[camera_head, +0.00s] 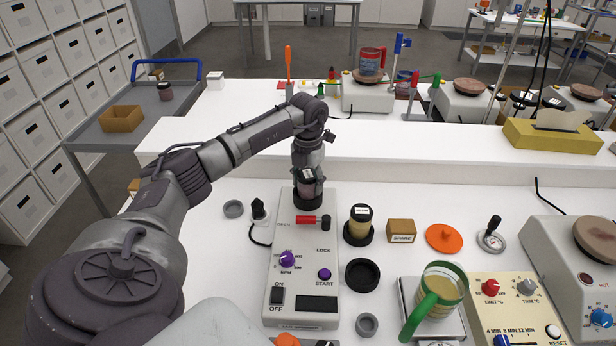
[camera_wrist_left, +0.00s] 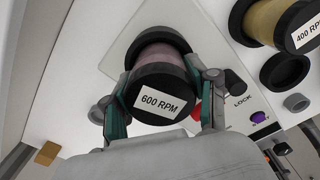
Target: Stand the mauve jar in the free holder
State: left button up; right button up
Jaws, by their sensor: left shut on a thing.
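The mauve jar (camera_wrist_left: 159,57) has a black lid labelled 600 RPM. My left gripper (camera_wrist_left: 163,100) is shut on it, one finger on each side. In the head view my left gripper (camera_head: 308,176) is at the back end of the grey mixer (camera_head: 302,257), and the jar (camera_head: 308,188) looks upright there. A dark ring shows around the jar's foot; I cannot tell if the jar is seated in it. An empty black round holder (camera_head: 362,275) lies right of the mixer, in front of a yellow jar (camera_head: 360,218) in a similar holder. My right gripper is not in view.
The mixer's red lever (camera_head: 308,220) is just in front of the jar. A small cardboard box (camera_head: 401,231), an orange lid (camera_head: 444,238) and a green-handled mug (camera_head: 440,291) stand further right.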

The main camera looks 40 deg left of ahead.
aim_at(308, 174)
pick_arm(q)
jog(key=shift+r+p, duration=0.7)
jog(key=shift+r, duration=0.25)
dwell(0.3)
jog(key=shift+r+p, duration=0.95)
jog(key=shift+r, duration=0.35)
